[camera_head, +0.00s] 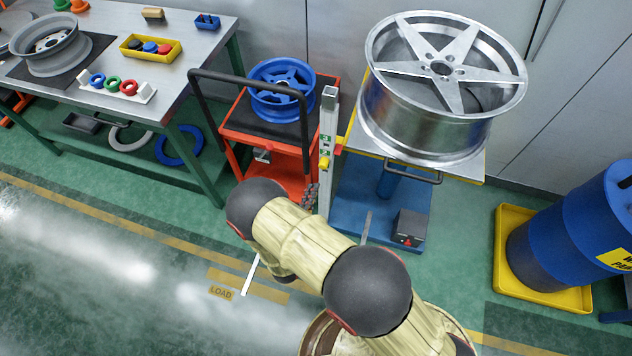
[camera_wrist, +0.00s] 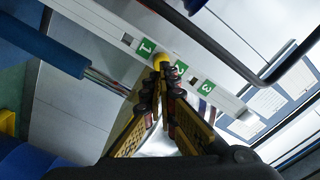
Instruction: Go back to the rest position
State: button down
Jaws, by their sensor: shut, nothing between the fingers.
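My gripper (camera_wrist: 165,75) shows in the wrist view with its yellow-and-black fingers together and nothing between them. Its tips are close to a yellow knob (camera_wrist: 160,62) on a pale post (camera_wrist: 118,38) with green number labels; I cannot tell whether they touch. In the head view my arm reaches toward the same post (camera_head: 328,140), and the gripper is mostly hidden behind it. A silver five-spoke wheel (camera_head: 440,68) lies face up on a blue lift table (camera_head: 350,205) right of the post. A blue wheel (camera_head: 281,90) lies on a red cart (camera_head: 262,150) to the left.
A steel workbench (camera_head: 190,45) at upper left holds a grey wheel (camera_head: 50,45), coloured rings and a yellow tray (camera_head: 150,47). A black handle bar (camera_head: 245,80) rises beside the cart. A blue drum (camera_head: 570,225) stands at right. The floor at lower left is open.

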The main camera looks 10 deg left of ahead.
jog(key=s, duration=0.8)
jog(key=shift+a, duration=0.35)
